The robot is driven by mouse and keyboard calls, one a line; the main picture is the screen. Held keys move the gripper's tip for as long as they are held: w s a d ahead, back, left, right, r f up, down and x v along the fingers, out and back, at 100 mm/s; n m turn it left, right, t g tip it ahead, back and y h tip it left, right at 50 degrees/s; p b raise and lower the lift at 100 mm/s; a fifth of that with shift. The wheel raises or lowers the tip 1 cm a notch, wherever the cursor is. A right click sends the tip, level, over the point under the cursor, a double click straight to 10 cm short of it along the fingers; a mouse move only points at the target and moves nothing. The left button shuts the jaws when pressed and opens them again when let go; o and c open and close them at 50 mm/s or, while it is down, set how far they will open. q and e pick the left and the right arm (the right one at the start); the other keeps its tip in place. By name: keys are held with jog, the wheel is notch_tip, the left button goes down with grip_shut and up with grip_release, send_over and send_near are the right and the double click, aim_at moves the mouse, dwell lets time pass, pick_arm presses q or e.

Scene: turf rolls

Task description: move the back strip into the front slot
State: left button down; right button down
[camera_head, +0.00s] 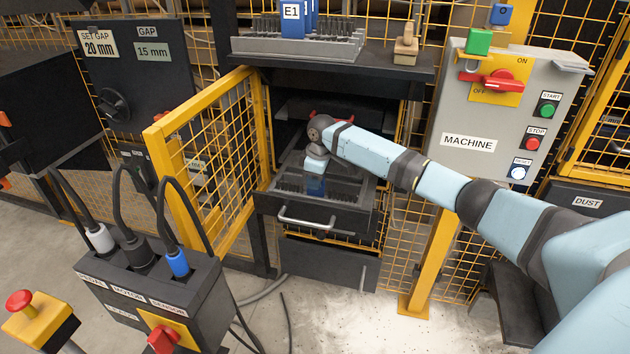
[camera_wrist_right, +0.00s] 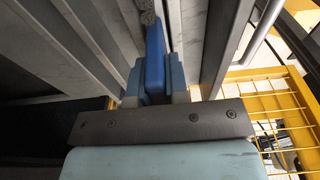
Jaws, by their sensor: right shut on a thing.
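My right gripper (camera_head: 315,178) reaches down over an open drawer (camera_head: 300,218) inside the caged machine. It is shut on a blue strip (camera_head: 315,187), which also shows upright between the light blue fingers in the wrist view (camera_wrist_right: 155,60). The strip's far end has a grey, speckled part (camera_wrist_right: 148,18). Grey slot walls (camera_wrist_right: 190,45) stand on both sides of the strip in the wrist view. I cannot tell which slot the strip is over or how deep it sits, as my wrist hides part of the drawer. My left gripper is out of view.
An open yellow mesh door (camera_head: 205,160) stands left of the drawer. Above is a shelf with a grey rack (camera_head: 300,46) and blue blocks marked E1 (camera_head: 292,13). A grey MACHINE panel (camera_head: 480,120) is at the right. A cable box (camera_head: 160,300) stands at the front left.

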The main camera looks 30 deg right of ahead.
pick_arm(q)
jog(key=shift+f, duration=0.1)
pick_arm(e)
jog(key=c, duration=1.1)
grip_release()
jog(key=r, duration=0.2)
jog(key=r+p, duration=0.1)
jog(key=r, duration=0.4)
jog(key=shift+s+d+r+p, duration=0.25)
jog(key=shift+s+r+p, duration=0.05)
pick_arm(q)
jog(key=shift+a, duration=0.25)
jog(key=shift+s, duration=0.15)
pick_arm(e)
jog(key=shift+s+f, duration=0.1)
